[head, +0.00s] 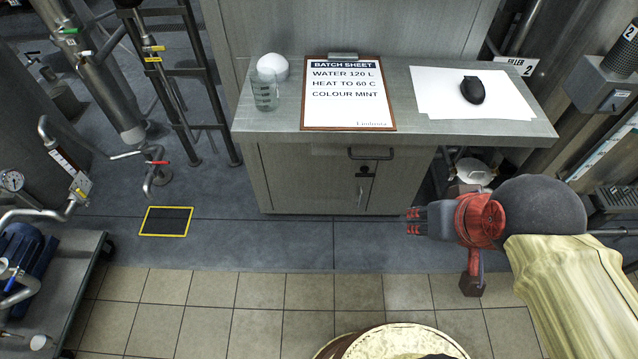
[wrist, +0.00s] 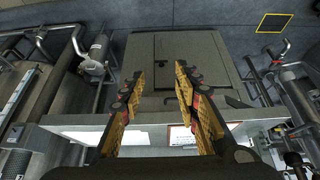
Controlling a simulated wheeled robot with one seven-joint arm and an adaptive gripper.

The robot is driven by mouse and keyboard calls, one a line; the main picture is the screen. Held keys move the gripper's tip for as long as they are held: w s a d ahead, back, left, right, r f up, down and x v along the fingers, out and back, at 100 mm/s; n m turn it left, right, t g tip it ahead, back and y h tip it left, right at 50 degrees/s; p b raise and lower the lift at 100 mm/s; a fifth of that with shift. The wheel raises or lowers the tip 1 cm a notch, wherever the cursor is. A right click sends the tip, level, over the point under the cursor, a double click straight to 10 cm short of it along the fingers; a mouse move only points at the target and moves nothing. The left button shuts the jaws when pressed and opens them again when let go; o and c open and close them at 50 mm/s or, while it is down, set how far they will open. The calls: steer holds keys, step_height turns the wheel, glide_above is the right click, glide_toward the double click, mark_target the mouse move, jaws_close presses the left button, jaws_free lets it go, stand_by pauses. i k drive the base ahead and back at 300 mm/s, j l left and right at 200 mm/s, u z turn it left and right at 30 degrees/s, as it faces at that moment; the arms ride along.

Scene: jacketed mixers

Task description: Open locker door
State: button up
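A grey locker (head: 285,180) stands under the worktop in the head view. Its front has a dark bar handle (head: 371,154) near the top, a small black lock (head: 365,170) below it and what looks like a key (head: 360,194) hanging there. The locker door (head: 335,190) looks closed. My gripper (head: 411,222) is in front of the locker, low and toward its right side, apart from it. In the wrist view the two fingers (wrist: 158,80) are spread with nothing between them, and the grey locker front (wrist: 175,50) shows beyond.
The worktop (head: 445,145) above carries a batch sheet (head: 348,110), a beaker (head: 264,92), a white round object (head: 272,66), papers (head: 430,90) and a black mouse (head: 472,90). A round stool-like top (head: 400,345) is at the bottom.

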mark_target(297, 178)
steer(key=j+z, duration=0.95)
steer(key=z, duration=0.2)
steer(key=k, duration=0.05)
